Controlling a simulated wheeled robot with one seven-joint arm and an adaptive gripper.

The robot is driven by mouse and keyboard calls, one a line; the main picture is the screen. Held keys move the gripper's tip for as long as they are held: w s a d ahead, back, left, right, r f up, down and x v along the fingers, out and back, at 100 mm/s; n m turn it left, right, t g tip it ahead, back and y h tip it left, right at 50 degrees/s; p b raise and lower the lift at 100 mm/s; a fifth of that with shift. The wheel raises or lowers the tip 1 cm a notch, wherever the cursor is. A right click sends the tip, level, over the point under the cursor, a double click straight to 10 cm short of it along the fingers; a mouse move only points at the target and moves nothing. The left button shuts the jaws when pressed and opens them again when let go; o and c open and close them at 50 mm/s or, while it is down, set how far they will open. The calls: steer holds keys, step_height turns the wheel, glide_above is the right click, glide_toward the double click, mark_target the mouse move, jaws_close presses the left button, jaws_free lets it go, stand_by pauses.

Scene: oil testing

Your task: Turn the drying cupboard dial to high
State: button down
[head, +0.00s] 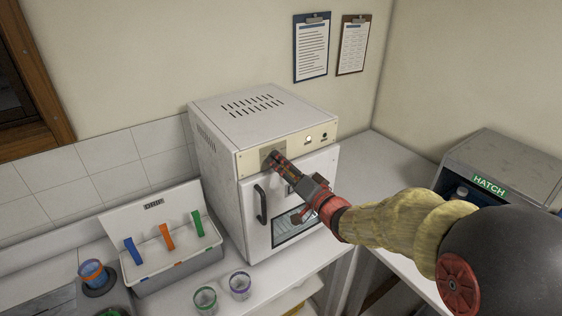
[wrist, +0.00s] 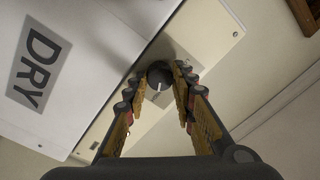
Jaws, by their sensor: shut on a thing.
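The drying cupboard (head: 225,135) is a white box with a cream control strip (head: 250,164) above its door. In the wrist view its dial (wrist: 160,70) is a dark round knob with a pale pointer line, set on the control strip (wrist: 207,45). My gripper (wrist: 160,82) has its two fingers on either side of the dial, shut on it. In the head view my gripper (head: 275,157) reaches the left part of the strip and hides the dial. The dial's setting marks are not readable.
The cupboard door has a dark handle (head: 261,204) and a window. Left of it stand a "DRIP" rack (head: 170,273) with coloured clips and several cups, including a green-rimmed cup (head: 205,299). A grey hatch box (head: 505,165) stands at the right.

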stand_by(0.5)
steer(key=c, duration=1.5)
jaws_free()
steer(key=v, duration=1.2)
